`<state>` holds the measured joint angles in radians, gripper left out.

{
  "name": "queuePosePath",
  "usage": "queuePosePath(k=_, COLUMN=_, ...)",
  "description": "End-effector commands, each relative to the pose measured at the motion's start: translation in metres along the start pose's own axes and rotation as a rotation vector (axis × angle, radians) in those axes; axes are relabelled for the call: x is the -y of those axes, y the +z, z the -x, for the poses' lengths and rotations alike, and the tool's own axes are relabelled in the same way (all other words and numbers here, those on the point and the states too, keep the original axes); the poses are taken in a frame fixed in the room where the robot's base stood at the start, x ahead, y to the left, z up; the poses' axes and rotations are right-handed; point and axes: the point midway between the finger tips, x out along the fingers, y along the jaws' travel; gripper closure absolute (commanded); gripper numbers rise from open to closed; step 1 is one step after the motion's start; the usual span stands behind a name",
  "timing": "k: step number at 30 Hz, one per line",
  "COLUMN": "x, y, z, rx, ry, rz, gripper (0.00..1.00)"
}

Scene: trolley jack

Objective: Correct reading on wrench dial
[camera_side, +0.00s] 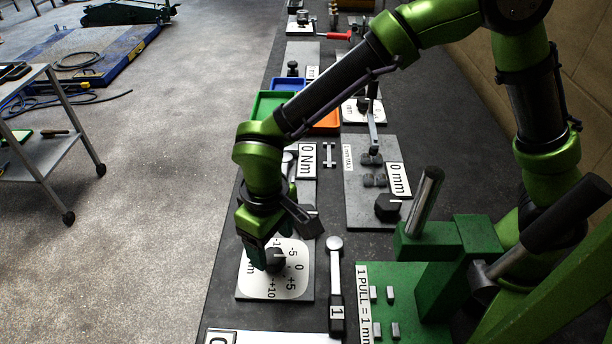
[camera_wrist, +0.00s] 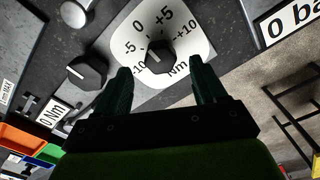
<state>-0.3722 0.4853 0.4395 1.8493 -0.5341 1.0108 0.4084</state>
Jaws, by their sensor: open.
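The wrench dial is a white plate marked -10 to +10 Nm (camera_side: 294,283), also in the wrist view (camera_wrist: 195,46). Its black knob (camera_wrist: 158,57) has a white pointer line that points roughly at 0. In the side view the knob (camera_side: 276,262) is partly covered by my gripper (camera_side: 263,252). My gripper in the wrist view (camera_wrist: 160,68) is open, with one finger on each side of the knob. I cannot tell whether the fingers touch it. A sign reading 0 Nm (camera_side: 308,160) stands farther back; it also shows in the wrist view (camera_wrist: 52,112).
A second black knob (camera_wrist: 87,71) sits close beside the dial plate. A wrench labelled 1 (camera_side: 336,285) lies to its right. A green jack (camera_side: 435,270) stands farther right. A grey plate with a 0 mm sign (camera_side: 397,180) and coloured trays (camera_side: 268,105) lie behind.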

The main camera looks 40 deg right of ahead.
Motion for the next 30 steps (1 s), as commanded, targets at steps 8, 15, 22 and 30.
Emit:
queuePosePath(k=8, x=0.0, y=0.001, z=-0.033, rx=0.001, ry=0.0, rz=0.0, gripper=0.3)
queuePosePath(k=15, x=0.0, y=0.0, z=-0.037, rx=-0.001, ry=0.0, rz=0.0, gripper=0.3)
queuePosePath(k=22, x=0.0, y=0.0, z=-0.037, rx=-0.001, ry=-0.001, rz=0.0, gripper=0.48)
queuePosePath(k=30, x=0.0, y=0.0, z=-0.036, rx=-0.001, ry=-0.001, rz=-0.001, gripper=0.86)
